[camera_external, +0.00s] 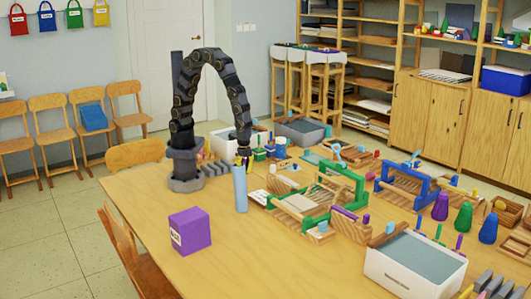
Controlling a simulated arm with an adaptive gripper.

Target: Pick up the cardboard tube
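A light blue upright cylinder (240,190), which looks like the cardboard tube, stands on the wooden table (145,205) near its middle. My arm arches over from the left and points down. My gripper (244,158) is at or just above the cylinder's top end. The gripper is small and dark here, so I cannot tell whether its fingers are open, shut or touching the cylinder.
A purple box (190,231) stands left of the cylinder. Green looms (305,212) and a blue loom (405,182) stand to the right, among small tools. A white bin (415,265) is at the front right.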

